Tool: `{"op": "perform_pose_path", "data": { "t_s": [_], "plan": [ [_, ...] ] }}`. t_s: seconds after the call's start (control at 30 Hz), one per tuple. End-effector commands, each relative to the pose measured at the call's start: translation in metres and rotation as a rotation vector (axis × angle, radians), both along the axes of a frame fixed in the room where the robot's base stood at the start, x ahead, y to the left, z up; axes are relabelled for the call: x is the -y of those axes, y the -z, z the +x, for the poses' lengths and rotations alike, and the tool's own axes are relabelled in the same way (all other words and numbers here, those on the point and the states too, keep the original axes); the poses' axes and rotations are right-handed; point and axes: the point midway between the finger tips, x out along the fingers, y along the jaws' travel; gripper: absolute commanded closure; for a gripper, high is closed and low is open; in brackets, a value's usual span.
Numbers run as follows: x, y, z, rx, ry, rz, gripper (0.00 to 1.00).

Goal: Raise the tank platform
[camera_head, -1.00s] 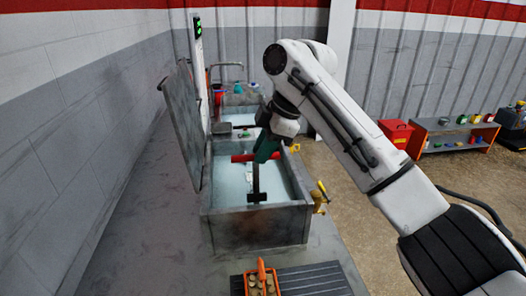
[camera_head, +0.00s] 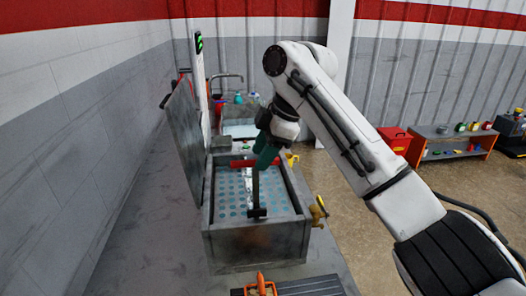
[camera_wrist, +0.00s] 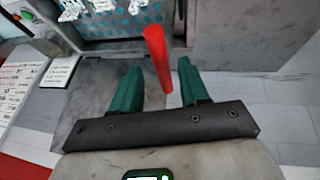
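The grey metal tank (camera_head: 255,245) stands on the bench with its lid (camera_head: 187,135) tilted open at the left. Inside it, the blue-dotted perforated platform (camera_head: 235,200) shows near the top, with pale metal parts on it; it also shows in the wrist view (camera_wrist: 120,22). A black lever (camera_head: 255,190) with a red bar handle (camera_head: 243,163) crosses the tank. My gripper (camera_head: 264,160), with green fingers, is at the handle. In the wrist view the red handle (camera_wrist: 157,58) lies between my fingers (camera_wrist: 160,65), with gaps on both sides.
A second basin with a tap (camera_head: 228,78) stands behind the tank. A brass valve (camera_head: 317,212) sticks out at the tank's right. An orange-handled tool (camera_head: 262,285) lies in front.

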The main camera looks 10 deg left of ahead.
Motion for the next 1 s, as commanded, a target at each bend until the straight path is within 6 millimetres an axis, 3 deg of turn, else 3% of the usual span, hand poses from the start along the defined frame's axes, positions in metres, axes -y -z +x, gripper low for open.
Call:
{"op": "perform_pose_path", "data": {
  "t_s": [0.27,0.7,1.0],
  "plan": [
    [0.003,-0.004,-0.001,-0.002,0.0,-0.001,0.56],
    [0.035,-0.074,-0.005,0.001,0.001,-0.001,0.56],
    [0.045,-0.096,-0.007,-0.002,-0.001,-0.001,0.56]
  ]
}}
